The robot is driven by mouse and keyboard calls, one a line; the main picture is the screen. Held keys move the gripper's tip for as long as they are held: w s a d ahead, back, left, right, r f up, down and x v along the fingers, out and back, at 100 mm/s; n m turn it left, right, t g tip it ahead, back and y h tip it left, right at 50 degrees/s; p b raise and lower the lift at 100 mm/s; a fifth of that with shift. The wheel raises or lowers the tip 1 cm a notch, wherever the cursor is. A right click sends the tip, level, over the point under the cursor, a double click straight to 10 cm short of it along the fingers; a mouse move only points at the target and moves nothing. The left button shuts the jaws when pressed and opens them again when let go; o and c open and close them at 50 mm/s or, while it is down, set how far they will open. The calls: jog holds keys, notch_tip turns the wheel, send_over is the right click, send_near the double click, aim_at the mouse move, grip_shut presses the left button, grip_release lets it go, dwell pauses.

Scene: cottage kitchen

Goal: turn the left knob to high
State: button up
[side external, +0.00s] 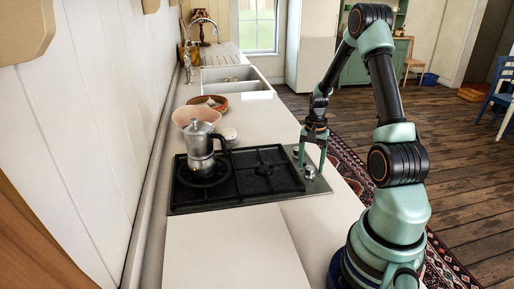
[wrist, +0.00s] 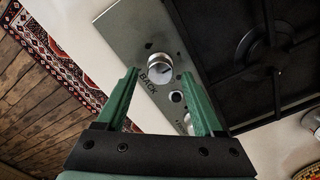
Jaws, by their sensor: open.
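The hob's steel control strip has two round silver knobs. In the side view the nearer knob (side external: 310,171) and the farther knob (side external: 296,150) sit on the hob's right edge. In the wrist view one knob (wrist: 160,68), beside the printed word BACK, shows between my fingertips, with a dark pointer mark on its face. The other knob (wrist: 187,122) is partly hidden by my right finger. My gripper (side external: 312,160) is open and empty, pointing down over the strip; its fingers also show in the wrist view (wrist: 158,76). I cannot tell whether they touch a knob.
A moka pot (side external: 200,145) stands on the left burner of the black hob (side external: 235,190). A pink bowl (side external: 196,113), a red-brown dish (side external: 208,103) and a sink (side external: 232,80) lie beyond. The counter (side external: 235,250) in front is clear.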

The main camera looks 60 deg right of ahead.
jog(key=shift+f, duration=0.2)
grip_shut()
